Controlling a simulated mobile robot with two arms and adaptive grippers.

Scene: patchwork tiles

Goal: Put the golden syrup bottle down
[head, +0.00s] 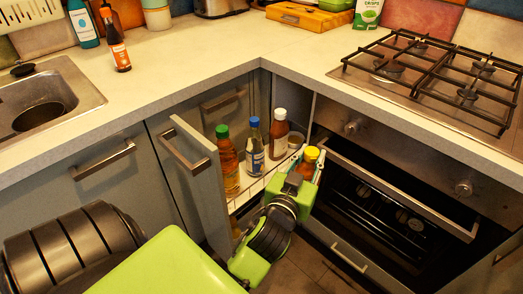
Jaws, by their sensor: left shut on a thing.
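The golden syrup bottle (307,160), amber with a yellow-orange cap, shows just beyond my left gripper (304,171). My left gripper is shut on it, at the right side of a pulled-out narrow cabinet rack (244,197). The lower part of the bottle is hidden by the gripper, so I cannot tell whether it touches the rack. My right gripper is not in view.
The rack holds a green-capped bottle (228,165), a blue-capped bottle (254,148) and a white-capped brown bottle (279,135). Its door (196,185) stands left of my gripper. The oven (390,205) is to the right. The counter corner (255,45) is clear.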

